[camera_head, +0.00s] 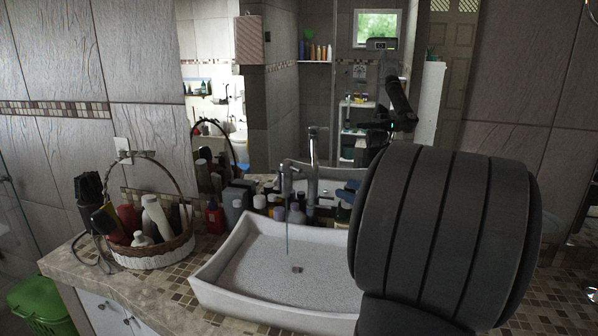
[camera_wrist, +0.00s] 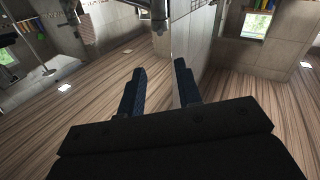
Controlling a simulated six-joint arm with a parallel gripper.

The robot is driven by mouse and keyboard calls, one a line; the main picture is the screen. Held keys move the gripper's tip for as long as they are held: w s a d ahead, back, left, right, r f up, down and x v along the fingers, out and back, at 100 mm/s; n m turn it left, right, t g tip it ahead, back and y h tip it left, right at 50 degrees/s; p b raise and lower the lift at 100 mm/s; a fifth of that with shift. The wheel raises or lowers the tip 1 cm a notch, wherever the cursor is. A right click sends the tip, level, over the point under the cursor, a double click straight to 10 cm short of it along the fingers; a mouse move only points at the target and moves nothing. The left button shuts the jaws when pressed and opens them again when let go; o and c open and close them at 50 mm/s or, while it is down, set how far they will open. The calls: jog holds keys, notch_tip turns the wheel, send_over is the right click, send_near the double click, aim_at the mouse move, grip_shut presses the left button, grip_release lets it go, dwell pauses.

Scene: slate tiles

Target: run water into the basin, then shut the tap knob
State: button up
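The pale stone basin (camera_head: 215,290) stands on the tiled counter in the head view. The tall metal tap (camera_head: 313,160) rises behind it, its spout (camera_head: 285,182) over the basin. A thin stream of water (camera_head: 287,232) falls from the spout towards the dark drain (camera_head: 297,269). I cannot make out the depth of any water or tell the knob's position. My gripper (camera_wrist: 159,86) shows in the wrist view with its two dark blue fingers apart and nothing between them. A metal piece, perhaps part of the tap, shows at the top there. In the head view my dark arm hides most of the gripper.
A wicker basket (camera_head: 150,258) of bottles stands left of the basin. Several bottles (camera_head: 297,214) crowd behind the basin around the tap's foot. A mirror (camera_head: 285,100) covers the wall behind and reflects my arm. A green bin (camera_head: 40,305) stands below at left.

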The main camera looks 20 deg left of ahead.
aim_at(299, 171)
jog(key=x, duration=1.7)
jog(key=shift+a, duration=0.1)
jog(key=shift+c, duration=0.2)
grip_shut()
